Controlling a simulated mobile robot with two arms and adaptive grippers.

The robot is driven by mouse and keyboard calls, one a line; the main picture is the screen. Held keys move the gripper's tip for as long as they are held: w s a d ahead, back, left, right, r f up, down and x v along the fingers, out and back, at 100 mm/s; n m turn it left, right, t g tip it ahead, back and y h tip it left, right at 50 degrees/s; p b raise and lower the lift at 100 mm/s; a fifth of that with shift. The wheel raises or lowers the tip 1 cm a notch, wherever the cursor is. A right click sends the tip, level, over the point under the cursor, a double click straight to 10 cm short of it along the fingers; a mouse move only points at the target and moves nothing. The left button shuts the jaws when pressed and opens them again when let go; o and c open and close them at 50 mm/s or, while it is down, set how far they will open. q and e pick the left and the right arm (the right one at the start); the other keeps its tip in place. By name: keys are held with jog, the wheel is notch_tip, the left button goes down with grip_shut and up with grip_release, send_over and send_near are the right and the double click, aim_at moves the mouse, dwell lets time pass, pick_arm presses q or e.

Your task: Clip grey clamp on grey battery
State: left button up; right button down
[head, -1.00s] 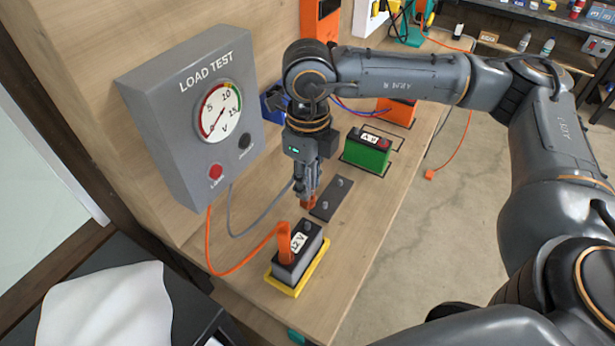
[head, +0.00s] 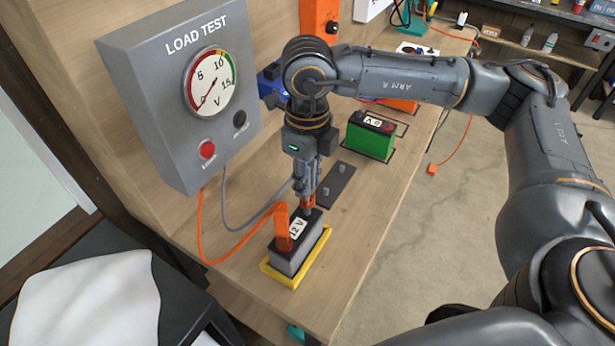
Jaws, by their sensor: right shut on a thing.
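The grey battery (head: 291,262), labelled 12 V, stands upright in a yellow tray (head: 284,281) at the front of the bench. An orange clamp (head: 282,228) stands on its near-left end, with an orange cable to the load tester. My right gripper (head: 307,204) points down just above the battery's far end, fingertips orange. It is shut on the grey clamp, which the fingers mostly hide; the grey cable (head: 236,226) runs up to it from the tester. I cannot tell whether the clamp touches the battery post. My left gripper is not in view.
The load tester (head: 150,110) stands against the wall at left, its needle near 0. A dark plate with two pegs (head: 338,187) lies beyond the gripper. A green battery (head: 371,138) stands farther back. The bench's right edge drops to the floor.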

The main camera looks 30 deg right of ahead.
dwell(0.5)
jog(key=shift+b, duration=0.35)
dwell(0.4)
jog(key=shift+b, duration=0.65)
dwell(0.8)
jog(key=shift+f+b, duration=1.65)
jog(key=shift+b, duration=0.2)
jog(key=c, duration=1)
grip_release()
jog(key=shift+r, duration=0.15)
